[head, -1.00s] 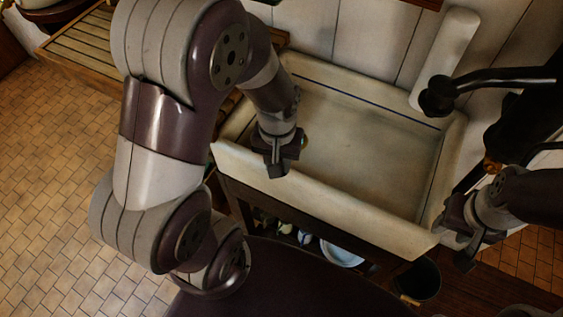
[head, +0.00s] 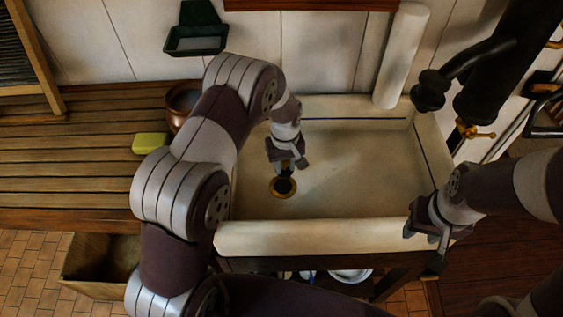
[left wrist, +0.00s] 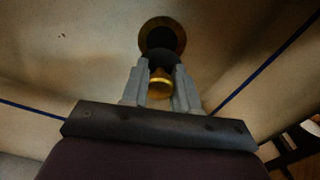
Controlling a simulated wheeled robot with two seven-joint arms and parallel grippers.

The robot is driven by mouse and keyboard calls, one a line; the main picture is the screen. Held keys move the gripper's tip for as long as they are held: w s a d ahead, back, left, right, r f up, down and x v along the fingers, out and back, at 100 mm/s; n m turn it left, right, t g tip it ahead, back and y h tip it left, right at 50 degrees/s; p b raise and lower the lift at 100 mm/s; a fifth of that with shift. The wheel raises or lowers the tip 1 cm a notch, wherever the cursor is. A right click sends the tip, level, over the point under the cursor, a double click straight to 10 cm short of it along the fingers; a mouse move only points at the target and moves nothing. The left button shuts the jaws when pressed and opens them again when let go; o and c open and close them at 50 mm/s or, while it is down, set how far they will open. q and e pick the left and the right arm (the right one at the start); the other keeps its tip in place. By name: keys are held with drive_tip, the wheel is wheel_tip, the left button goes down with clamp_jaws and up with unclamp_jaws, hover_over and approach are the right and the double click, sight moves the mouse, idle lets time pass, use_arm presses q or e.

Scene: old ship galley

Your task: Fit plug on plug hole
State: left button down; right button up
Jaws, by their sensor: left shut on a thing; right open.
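The plug (left wrist: 162,59) is dark with a brass knob (left wrist: 159,84). My left gripper (left wrist: 160,76) is shut on it, with the knob between the fingers. The plug hole (left wrist: 177,30) is a dark opening with a brass ring, just beyond the plug in the left wrist view; the plug covers part of it. In the head view the plug hole (head: 274,193) is at the left of the sink floor, and my left gripper (head: 287,164) is just above it in the picture. I cannot tell how large the gap is. My right gripper (head: 424,232) is open and empty near the sink's front right corner.
The pale sink (head: 310,238) has raised walls around the plug hole. A slatted wooden counter (head: 70,165) to the left holds a yellow-green block (head: 150,143) and a brown pot (head: 184,98). A dark pump spout (head: 470,72) overhangs the right back. The middle of the sink is clear.

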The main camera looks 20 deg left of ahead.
use_arm(q)
wheel_tip(320, 180, down, 7)
drive_tip(key=b, duration=0.4)
drive_tip(key=shift+a, duration=0.15)
drive_tip(key=shift+a+f+b, duration=0.1)
drive_tip(key=shift+f+b, duration=0.15)
drive_tip(key=shift+b, duration=0.05)
drive_tip(key=shift+f+b, duration=0.6)
drive_tip(key=shift+f, duration=0.2)
idle(0.4)
drive_tip(key=c, duration=0.8)
unclamp_jaws()
